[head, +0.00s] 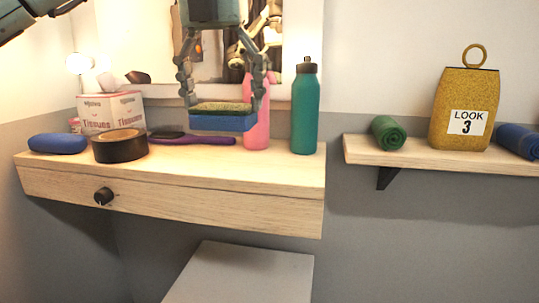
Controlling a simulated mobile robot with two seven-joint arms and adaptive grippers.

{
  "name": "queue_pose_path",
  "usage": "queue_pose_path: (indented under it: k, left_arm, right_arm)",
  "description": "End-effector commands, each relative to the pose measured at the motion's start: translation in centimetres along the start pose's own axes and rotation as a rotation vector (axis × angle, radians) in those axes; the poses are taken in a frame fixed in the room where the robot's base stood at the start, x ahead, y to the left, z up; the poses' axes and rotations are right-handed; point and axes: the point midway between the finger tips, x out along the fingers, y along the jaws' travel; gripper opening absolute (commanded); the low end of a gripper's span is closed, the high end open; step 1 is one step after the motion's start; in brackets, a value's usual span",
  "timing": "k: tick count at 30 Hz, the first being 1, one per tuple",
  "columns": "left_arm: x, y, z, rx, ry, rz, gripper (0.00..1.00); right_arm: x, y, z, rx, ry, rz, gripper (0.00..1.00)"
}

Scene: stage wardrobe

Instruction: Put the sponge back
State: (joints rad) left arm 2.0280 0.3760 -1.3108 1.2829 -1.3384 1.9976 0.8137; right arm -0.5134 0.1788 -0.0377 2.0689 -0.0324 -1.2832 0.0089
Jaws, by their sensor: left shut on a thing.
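The sponge (222,122), blue below with a yellow-green top layer, is above the wooden drawer shelf (240,170), in front of the mirror. My left gripper (222,103) comes down from the top edge and is shut on the sponge, one finger at each end. A gap between the sponge and the shelf top seems to show, but its size is hard to tell. The sponge hides part of a pink bottle (257,115) behind it. My right gripper is not in view.
On the shelf are a teal bottle (305,108), purple hairbrush (205,140), black tape roll (120,150), blue case (58,143) and tissue box (110,112). A wall shelf (440,158) holds a gold bag (465,105) between green (387,133) and blue rolls (517,141). The drawer shelf's front right is clear.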

Motion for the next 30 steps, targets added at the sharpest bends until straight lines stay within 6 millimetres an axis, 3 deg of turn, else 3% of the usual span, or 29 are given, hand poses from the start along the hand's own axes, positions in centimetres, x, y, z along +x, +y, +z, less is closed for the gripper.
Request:
queue_pose_path:
  k: [6, 12, 19, 25, 30]
  left_arm:
    - [3.4, -3.6, 3.4, 0.002, 0.003, 0.002, 0.63]
    - [5.7, -5.8, 5.5, 0.003, 0.003, 0.002, 0.63]
    - [7.1, -6.2, 5.9, 0.003, 0.002, 0.002, 0.63]
    - [9.9, -6.2, 5.5, 0.003, 0.002, 0.001, 0.63]
    - [10.3, -6.2, 5.5, 0.002, 0.000, 0.000, 0.63]
  right_arm:
    - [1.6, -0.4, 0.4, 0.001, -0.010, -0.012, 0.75]
    - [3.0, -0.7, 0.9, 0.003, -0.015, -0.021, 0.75]
    - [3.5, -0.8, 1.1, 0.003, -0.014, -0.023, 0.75]
    - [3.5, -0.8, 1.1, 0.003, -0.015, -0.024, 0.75]
    - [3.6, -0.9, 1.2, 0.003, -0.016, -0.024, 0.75]
